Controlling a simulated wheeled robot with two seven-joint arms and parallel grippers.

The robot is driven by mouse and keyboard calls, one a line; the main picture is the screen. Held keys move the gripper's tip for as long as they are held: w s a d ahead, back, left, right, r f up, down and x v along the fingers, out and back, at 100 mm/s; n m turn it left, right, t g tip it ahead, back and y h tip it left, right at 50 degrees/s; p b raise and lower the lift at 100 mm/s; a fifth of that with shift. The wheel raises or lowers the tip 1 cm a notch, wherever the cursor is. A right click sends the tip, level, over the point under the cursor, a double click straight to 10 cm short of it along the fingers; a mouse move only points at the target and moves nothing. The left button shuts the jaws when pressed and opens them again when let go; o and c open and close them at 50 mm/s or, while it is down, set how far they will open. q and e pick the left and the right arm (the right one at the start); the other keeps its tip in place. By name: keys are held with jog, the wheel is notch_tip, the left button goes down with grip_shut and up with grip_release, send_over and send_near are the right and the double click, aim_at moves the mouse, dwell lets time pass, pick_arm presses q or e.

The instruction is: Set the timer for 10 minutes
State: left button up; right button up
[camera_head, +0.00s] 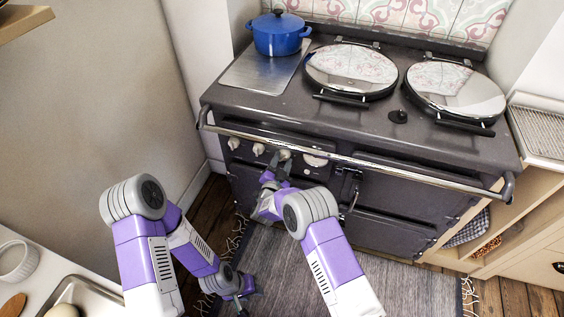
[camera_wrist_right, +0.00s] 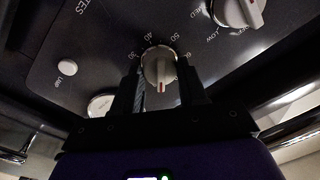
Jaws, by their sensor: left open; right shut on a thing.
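The timer knob (camera_wrist_right: 158,68) is pale, with a red mark on its lower side in the right wrist view. Numbers around it include 30, 40 and 50. My right gripper (camera_wrist_right: 160,88) has one finger on each side of the knob and is shut on it. In the head view this gripper (camera_head: 280,167) is at the front panel of the dark range cooker (camera_head: 300,118), at the timer knob (camera_head: 284,154). My left gripper (camera_head: 240,296) is low over the rug, open and away from the cooker. Its fingertips are small in view.
Other knobs (camera_head: 258,149) and a round white dial (camera_head: 315,160) flank the timer. A steel rail (camera_head: 350,160) crosses above the panel. A blue pot (camera_head: 278,34) and two round lids (camera_head: 350,70) are on top. A counter is at lower left.

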jog(key=shift+m, duration=0.6)
jog(key=o, duration=1)
jog(key=shift+o, duration=0.2)
jog(key=p+v, duration=0.2)
jog(key=v, duration=0.5)
jog(key=shift+s, duration=0.25)
jog(key=shift+a, duration=0.15)
